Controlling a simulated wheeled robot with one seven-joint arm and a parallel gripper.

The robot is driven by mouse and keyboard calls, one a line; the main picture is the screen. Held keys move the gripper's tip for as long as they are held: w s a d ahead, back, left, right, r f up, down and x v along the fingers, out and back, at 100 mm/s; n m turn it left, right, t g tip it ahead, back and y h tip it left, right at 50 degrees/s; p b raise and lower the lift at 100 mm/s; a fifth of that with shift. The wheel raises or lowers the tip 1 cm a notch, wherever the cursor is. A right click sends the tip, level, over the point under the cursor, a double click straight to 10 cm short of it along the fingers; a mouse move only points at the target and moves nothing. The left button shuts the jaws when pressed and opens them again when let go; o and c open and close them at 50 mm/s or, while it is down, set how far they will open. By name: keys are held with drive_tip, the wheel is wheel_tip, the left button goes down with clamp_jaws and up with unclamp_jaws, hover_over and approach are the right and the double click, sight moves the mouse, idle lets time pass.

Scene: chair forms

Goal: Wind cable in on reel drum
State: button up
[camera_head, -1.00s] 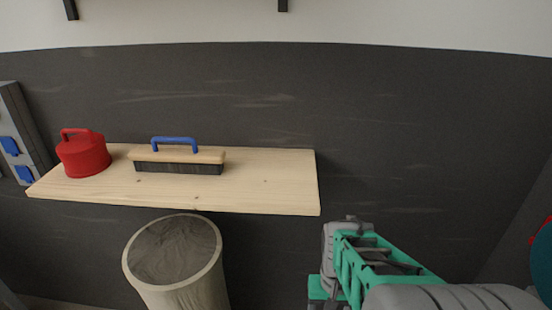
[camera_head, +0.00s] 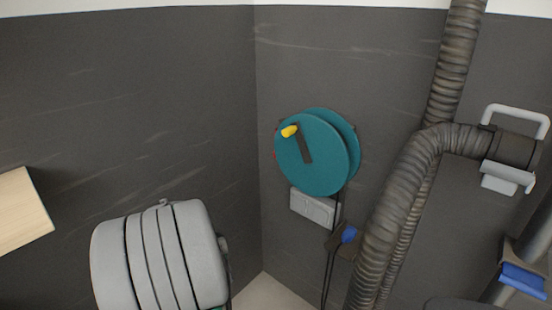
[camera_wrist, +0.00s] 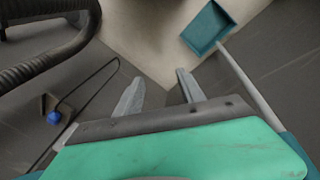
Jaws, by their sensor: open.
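The teal cable reel drum (camera_head: 313,158) is mounted on the dark wall right of the corner in the head view. It has a dark crank arm (camera_head: 305,143) with a yellow knob (camera_head: 290,131) at its upper left. A thin black cable (camera_head: 329,268) hangs below the drum, past a blue plug-like piece (camera_head: 349,234). In the wrist view the cable (camera_wrist: 93,77) shows at left near the blue piece (camera_wrist: 54,117). My gripper (camera_wrist: 158,88) is open, its two fingers apart with nothing between them. The drum is not in the wrist view.
A thick ribbed hose (camera_head: 398,195) runs down right of the drum to a grey handled fitting (camera_head: 512,150). A grey box (camera_head: 314,206) sits under the drum. A wooden shelf (camera_head: 20,212) is at far left. A teal dustpan (camera_wrist: 207,28) lies ahead in the wrist view.

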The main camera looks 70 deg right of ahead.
drive_tip(key=s+d+m+h, duration=0.3)
drive_tip(key=d, duration=0.9)
drive_tip(key=m+g+h, duration=0.6)
drive_tip(key=h, duration=0.5)
approach(291, 131)
drive_tip(key=d, duration=0.2)
drive_tip(key=s+d+f, duration=0.1)
drive_tip(key=shift+d+f, duration=0.1)
drive_tip(key=shift+d, duration=0.3)
drive_tip(key=shift+w+d+r+t, duration=0.1)
drive_tip(key=shift+d+r+t, duration=0.1)
drive_tip(key=shift+r+t, duration=0.1)
drive_tip(key=p+x, duration=0.1)
drive_tip(key=x, duration=0.6)
drive_tip(key=shift+d+f, duration=0.1)
drive_tip(key=shift+d, duration=0.1)
drive_tip(key=shift+c, duration=0.3)
clamp_jaws()
